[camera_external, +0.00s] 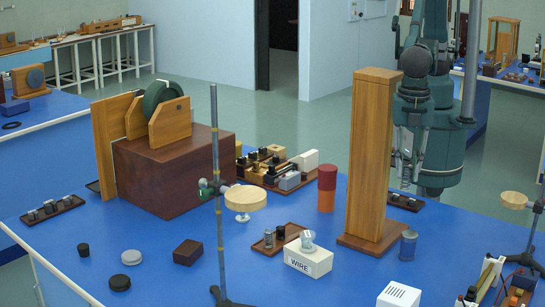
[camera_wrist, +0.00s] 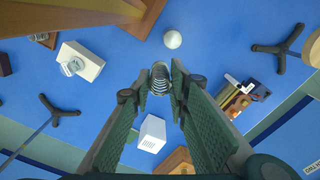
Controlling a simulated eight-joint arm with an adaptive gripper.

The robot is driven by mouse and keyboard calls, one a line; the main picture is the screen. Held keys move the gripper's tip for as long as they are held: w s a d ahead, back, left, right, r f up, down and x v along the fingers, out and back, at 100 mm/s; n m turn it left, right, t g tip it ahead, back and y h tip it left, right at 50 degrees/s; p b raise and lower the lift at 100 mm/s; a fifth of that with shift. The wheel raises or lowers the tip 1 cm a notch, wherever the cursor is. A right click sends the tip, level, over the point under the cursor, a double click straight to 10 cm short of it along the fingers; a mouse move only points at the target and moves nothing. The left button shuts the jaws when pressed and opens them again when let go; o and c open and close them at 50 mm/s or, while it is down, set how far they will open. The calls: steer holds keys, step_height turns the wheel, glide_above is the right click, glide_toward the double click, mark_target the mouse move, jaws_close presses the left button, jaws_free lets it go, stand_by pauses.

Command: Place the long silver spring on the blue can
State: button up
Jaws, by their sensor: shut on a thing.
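The long silver spring (camera_wrist: 160,80) is between the two fingertips of my gripper (camera_wrist: 159,92), seen end-on in the wrist view. In the outside view, my gripper (camera_external: 404,150) is to the right of the tall wooden post, with the spring (camera_external: 405,174) hanging from it, partly hard to make out. The blue can (camera_external: 408,246) stands upright on the blue table, right of the post's foot. The spring is above the can and apart from it. In the wrist view, a pale round top (camera_wrist: 172,39), which looks like the can's, shows beyond the fingertips.
The tall wooden post (camera_external: 371,150) stands close to my gripper's left. A WIRE block (camera_external: 307,258), a white box (camera_external: 398,295) and a red-orange cylinder (camera_external: 327,188) stand nearby. Stands rise at the centre (camera_external: 217,180) and right (camera_external: 532,235).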

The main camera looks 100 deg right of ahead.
steer(key=s+d+f+n, duration=0.2)
steer(key=s+f+n, duration=0.1)
steer(key=s+f, duration=0.1)
steer(key=shift+f, duration=0.75)
steer(key=shift+s+f, duration=0.1)
glide_above(412, 234)
step_height(412, 234, down, 6)
stand_by(0.3)
steer(key=shift+f+p, duration=0.5)
steer(key=shift+f, duration=1.4)
steer(key=shift+f, duration=0.2)
steer(key=o, duration=0.8)
steer(key=shift+c, duration=0.2)
